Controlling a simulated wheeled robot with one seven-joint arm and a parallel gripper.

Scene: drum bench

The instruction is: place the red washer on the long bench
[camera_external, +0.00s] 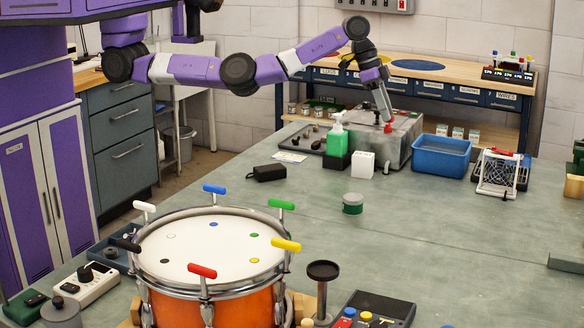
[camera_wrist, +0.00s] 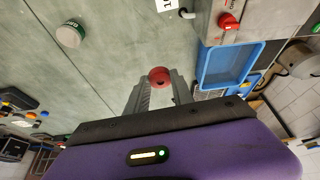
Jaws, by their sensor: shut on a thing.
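In the wrist view the red washer (camera_wrist: 159,76) is held between the two fingertips of my gripper (camera_wrist: 160,88). Grey bench top shows beneath and around it. In the external view my gripper (camera_external: 385,112) points down, in front of or over the steel box at the bench's far part. A red spot (camera_external: 388,127) shows at its tip; I cannot tell there whether it is the washer or the box's red knob. The long bench (camera_external: 450,235) is the large grey-green top filling the right and front. The washer's height above it is unclear.
The steel box (camera_external: 400,145), blue tub (camera_external: 441,157), white box (camera_external: 362,165), green bottle (camera_external: 337,140), round green-lidded tin (camera_external: 352,203) and black case (camera_external: 269,173) stand on the bench. A wire stand (camera_external: 499,173) is at right. A drum (camera_external: 215,260) fills the front left. Bench right of the tin is clear.

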